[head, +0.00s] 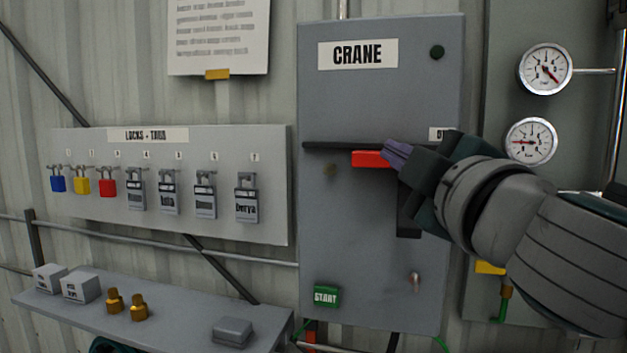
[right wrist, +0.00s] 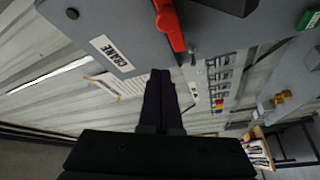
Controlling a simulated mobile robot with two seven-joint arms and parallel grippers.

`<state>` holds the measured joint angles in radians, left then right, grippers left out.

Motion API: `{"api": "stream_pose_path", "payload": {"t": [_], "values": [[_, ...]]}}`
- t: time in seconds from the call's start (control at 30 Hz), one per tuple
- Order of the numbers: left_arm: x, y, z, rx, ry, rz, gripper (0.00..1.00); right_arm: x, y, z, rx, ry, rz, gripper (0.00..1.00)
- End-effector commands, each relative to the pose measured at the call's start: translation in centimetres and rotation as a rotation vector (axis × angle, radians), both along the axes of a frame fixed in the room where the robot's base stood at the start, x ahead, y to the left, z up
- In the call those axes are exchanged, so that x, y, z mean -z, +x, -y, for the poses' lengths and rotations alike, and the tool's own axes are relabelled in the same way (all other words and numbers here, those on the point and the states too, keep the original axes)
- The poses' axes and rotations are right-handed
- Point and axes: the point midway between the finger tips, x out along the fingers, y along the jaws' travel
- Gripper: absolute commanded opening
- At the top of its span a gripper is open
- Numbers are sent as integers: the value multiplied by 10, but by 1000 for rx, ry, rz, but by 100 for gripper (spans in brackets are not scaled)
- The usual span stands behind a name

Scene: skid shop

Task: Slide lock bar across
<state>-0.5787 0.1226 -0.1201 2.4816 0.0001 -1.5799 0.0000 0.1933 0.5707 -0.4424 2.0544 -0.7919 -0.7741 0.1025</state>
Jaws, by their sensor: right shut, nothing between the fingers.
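The grey CRANE panel (head: 382,95) has a dark horizontal bar (head: 325,145) across its front, which looks like the lock bar. A red piece (head: 370,159) sits just under the bar; it shows large in the right wrist view (right wrist: 170,25). My right gripper (head: 395,153) is shut and empty, its purple-grey fingers at the right end of the red piece. In the right wrist view the fingertips (right wrist: 160,74) point toward the red piece; I cannot tell if they touch. My gripper and arm hide the bar's right part and most of a small label. My left gripper is not in view.
A board (head: 265,205) with several padlocks hangs left of the panel. Below it a shelf (head: 180,325) holds boxes and brass pieces. Two gauges (head: 545,68) are at the right.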

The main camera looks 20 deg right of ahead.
Motion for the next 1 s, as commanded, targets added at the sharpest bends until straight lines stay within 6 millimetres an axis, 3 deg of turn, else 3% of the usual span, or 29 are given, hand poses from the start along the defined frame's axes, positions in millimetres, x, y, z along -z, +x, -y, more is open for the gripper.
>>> {"api": "stream_pose_path", "payload": {"t": [0.03, 0.3, 0.87, 1.0], "values": [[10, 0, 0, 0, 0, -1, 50, 7, -10, -2, -1, 1, 0, 0], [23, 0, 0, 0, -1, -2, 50, 8, -40, -5, -1, 0, 0, 0], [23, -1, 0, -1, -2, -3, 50, 7, -44, -6, 0, 1, -1, 0], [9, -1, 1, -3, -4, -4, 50, 24, -52, 1, 39, 112, -105, 0]]}}
